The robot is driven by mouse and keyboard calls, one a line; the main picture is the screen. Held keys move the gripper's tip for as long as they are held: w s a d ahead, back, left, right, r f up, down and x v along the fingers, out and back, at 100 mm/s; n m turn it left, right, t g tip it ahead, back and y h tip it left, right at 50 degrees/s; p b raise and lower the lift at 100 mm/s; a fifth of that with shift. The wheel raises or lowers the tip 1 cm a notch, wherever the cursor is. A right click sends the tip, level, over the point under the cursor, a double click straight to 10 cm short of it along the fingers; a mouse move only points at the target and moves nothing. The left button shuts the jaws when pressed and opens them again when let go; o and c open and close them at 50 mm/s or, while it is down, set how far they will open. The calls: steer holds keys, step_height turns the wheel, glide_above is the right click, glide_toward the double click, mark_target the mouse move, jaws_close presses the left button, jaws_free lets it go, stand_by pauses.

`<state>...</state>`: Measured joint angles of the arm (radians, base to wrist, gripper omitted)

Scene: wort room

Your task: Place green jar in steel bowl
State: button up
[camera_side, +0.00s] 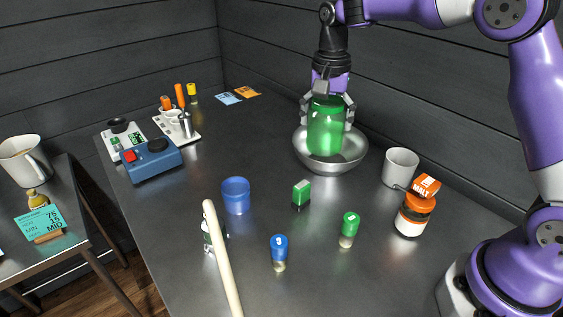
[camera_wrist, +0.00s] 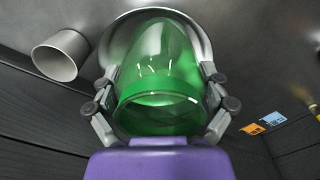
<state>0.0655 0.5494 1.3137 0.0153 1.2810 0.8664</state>
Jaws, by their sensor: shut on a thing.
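The green jar (camera_side: 325,128) is a see-through green cylinder, upright, with its lower part inside the steel bowl (camera_side: 352,161). I cannot tell whether it touches the bowl's bottom. My gripper (camera_side: 327,112) comes from above with its fingers on both sides of the jar, shut on it. In the wrist view the jar (camera_wrist: 160,70) fills the middle between the fingers (camera_wrist: 162,95). The bowl's rim (camera_wrist: 130,19) curves behind it.
A white cup (camera_side: 400,167) stands right of the bowl, and an orange-lidded malt jar (camera_side: 414,210) is nearer. A green block (camera_side: 302,193), a blue cup (camera_side: 236,195), small vials (camera_side: 348,230) and a pale rod (camera_side: 222,262) are in front. A blue device (camera_side: 152,161) stands left.

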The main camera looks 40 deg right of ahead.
steer(key=d, duration=0.1)
steer(key=w+d+f, duration=0.1)
steer(key=d+f, duration=0.1)
steer(key=shift+w+d+f, duration=0.2)
steer(key=shift+w+d, duration=0.05)
steer(key=shift+d, duration=0.1)
steer(key=shift+d+f, duration=0.1)
steer(key=shift+f, duration=1.95)
steer(key=shift+f, duration=0.1)
steer(key=o, duration=1)
steer(key=shift+f, duration=0.1)
